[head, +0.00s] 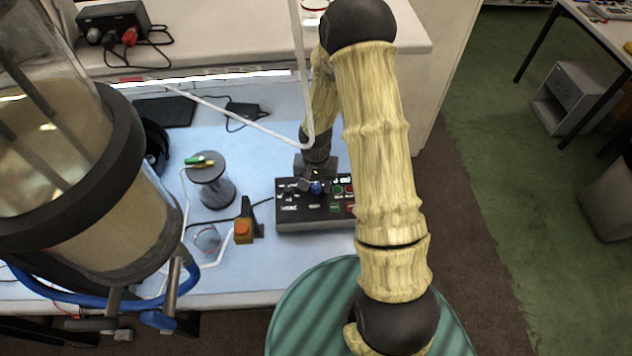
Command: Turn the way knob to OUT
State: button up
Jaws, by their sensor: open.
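A black control box (300,222) with knobs, small coloured buttons and white labels lies on the light blue bench top. My gripper (314,186) points down over the upper middle of the box. Its jaws are open, close to a blue knob or cap (317,189); I cannot tell whether they touch it. The labels are too small to read, so I cannot tell which control is the way knob or where it points. My arm hides the right end of the box, and the gripper covers part of its back edge.
A large clear cylinder (60,170) with dark rings stands at left. A spool (212,185), an orange-topped switch (243,230) and a small round glass (207,238) stand left of the box. A white tube (240,128) runs above the bench behind them.

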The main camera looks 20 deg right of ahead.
jog(key=c, duration=1)
jog(key=shift+n, duration=0.5)
jog(key=n, duration=0.2)
jog(key=shift+w+n, duration=0.1)
jog(key=shift+n, duration=0.2)
jog(key=n, duration=0.3)
jog(key=shift+n+b, duration=0.35)
jog(key=shift+n, duration=0.05)
jog(key=n, duration=0.6)
jog(key=shift+n, duration=0.3)
